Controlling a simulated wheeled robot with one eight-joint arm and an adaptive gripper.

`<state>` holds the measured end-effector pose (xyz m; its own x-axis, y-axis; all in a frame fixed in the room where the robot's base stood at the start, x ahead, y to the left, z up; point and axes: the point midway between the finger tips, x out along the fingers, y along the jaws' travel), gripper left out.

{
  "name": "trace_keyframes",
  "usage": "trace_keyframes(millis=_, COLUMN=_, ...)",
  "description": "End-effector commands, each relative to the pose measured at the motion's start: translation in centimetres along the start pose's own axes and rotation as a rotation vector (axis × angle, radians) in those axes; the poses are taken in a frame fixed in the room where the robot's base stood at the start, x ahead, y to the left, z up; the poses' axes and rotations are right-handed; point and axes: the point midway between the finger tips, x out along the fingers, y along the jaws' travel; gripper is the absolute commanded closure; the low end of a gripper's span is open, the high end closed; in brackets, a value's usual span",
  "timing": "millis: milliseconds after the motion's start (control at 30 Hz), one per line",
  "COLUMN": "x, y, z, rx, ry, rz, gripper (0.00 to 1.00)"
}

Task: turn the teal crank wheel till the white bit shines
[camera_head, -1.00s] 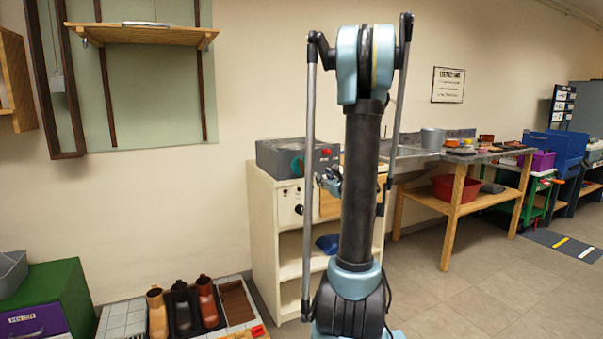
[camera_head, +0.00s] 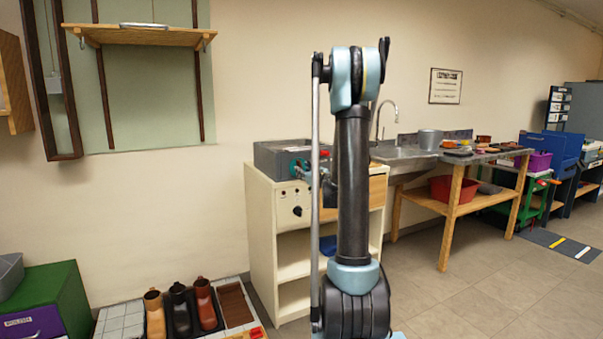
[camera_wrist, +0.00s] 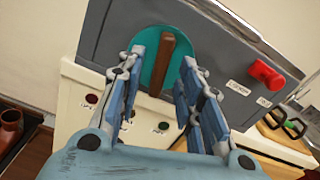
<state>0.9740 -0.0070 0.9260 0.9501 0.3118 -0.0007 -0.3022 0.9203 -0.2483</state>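The teal crank wheel (camera_wrist: 153,78) is on the front of a grey box (camera_wrist: 218,52), with a brown bar (camera_wrist: 162,64) standing nearly upright, slightly tilted, across its face. In the wrist view my gripper (camera_wrist: 157,80) is open, its two blue-padded fingers on either side of the bar, with gaps showing between bar and pads. In the head view the wheel (camera_head: 297,168) is partly hidden by my gripper. I cannot make out a white bit or anything shining. A dark red spot (camera_wrist: 91,99) and a green spot (camera_wrist: 162,126) show on the cream panel below.
A red knob (camera_wrist: 265,74) sticks out of the box to the right of the wheel, with small white labels near it. The cream cabinet (camera_head: 262,235) carries the box. A sink bench (camera_head: 460,185) stands to the right. Boots (camera_head: 180,310) stand at lower left.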

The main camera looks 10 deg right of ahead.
Motion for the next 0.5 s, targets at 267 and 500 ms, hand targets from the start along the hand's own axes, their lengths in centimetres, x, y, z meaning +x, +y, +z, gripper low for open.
trace_keyframes(millis=267, x=2.3, y=-0.1, z=0.0, rx=0.000, ry=0.000, rz=-0.001, gripper=0.67)
trace_keyframes(millis=500, x=2.4, y=-0.1, z=0.0, rx=0.000, ry=0.000, rz=-0.001, gripper=0.67)
